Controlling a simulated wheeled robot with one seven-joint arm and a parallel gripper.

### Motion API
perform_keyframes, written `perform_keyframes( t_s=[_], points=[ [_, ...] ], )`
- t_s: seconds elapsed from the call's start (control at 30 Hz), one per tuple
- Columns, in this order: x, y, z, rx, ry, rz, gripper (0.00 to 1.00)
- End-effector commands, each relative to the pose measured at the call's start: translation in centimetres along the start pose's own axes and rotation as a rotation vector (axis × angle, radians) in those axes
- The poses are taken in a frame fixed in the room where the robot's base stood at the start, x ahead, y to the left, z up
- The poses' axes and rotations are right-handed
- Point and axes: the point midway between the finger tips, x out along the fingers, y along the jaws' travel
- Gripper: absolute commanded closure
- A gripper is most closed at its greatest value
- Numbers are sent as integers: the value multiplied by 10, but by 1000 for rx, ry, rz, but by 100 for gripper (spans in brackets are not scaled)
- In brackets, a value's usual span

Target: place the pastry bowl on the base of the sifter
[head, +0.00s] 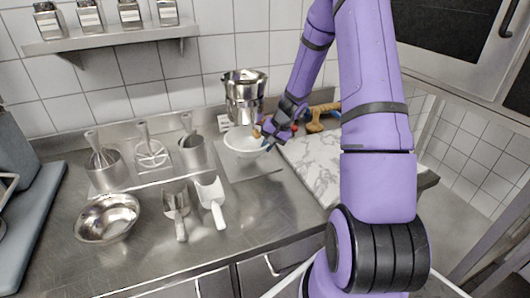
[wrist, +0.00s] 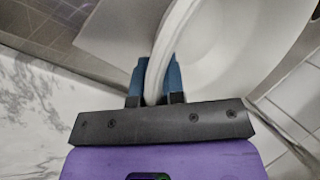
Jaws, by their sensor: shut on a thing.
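The white pastry bowl (head: 240,143) is at the back of the counter, in front of and below the steel sifter (head: 245,88). A flat grey plate (head: 252,170), apparently the sifter's base, shows under and in front of the bowl; whether the bowl touches it I cannot tell. My gripper (head: 268,140) is shut on the bowl's right rim. In the wrist view the blue fingers (wrist: 155,82) stand on either side of the rim of the bowl (wrist: 225,45). The bowl looks about upright. The sifter's lower part is hidden behind the bowl.
A marble board (head: 315,160) with wooden tools (head: 318,117) lies right of the bowl. A steel bowl (head: 107,218) and two scoops (head: 211,200) lie at front left. Steel utensil containers (head: 192,152) stand left of the plate. The counter's front middle is clear.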

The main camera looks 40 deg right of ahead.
Motion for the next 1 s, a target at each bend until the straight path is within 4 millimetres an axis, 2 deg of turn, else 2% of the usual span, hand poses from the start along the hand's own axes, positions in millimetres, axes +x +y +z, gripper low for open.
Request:
perform_keyframes(
  t_s=[0.2, 0.5, 0.87, 0.9, 1.0],
  points=[
    [6, -6, -10, 0, -1, -1, 100],
    [34, 10, -10, 2, -1, -1, 100],
    [37, 11, -10, 1, -1, -1, 100],
    [38, 11, -10, 1, -1, 0, 88],
    [38, 11, -10, 0, 0, 0, 64]
  ],
)
